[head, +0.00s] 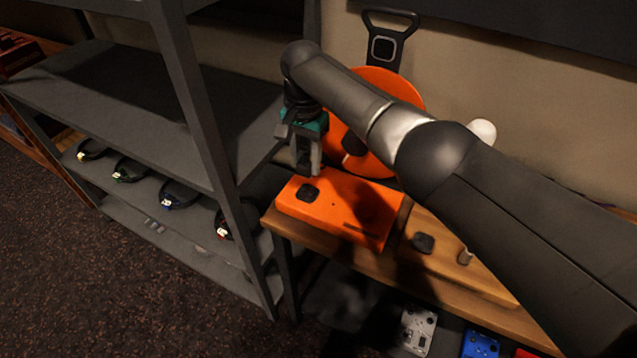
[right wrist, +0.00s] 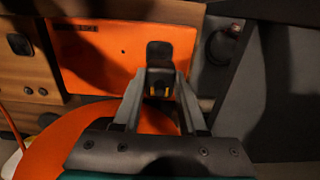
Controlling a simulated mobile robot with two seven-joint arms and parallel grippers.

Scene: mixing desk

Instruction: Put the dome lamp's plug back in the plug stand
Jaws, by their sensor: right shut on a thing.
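My right gripper (head: 312,168) points down just above the left end of a flat orange box (head: 350,212). In the right wrist view its fingers (right wrist: 158,92) are shut on a small dark plug with brass-coloured parts, partly hidden between them. A black square piece (head: 308,192) on the box top lies just beyond the fingertips; I cannot tell if the plug touches it. The large orange dome (head: 400,92), apparently the dome lamp, stands behind the box, partly hidden by my right arm. I cannot tell for certain which piece is the plug stand. My left gripper is out of view.
A wooden block (head: 440,228) with a black square piece (head: 423,243) sits right of the orange box. A dark metal shelf rack (head: 190,110) rises close on the left, with several cable loops on a lower shelf. A black-framed device (head: 384,48) stands behind the dome.

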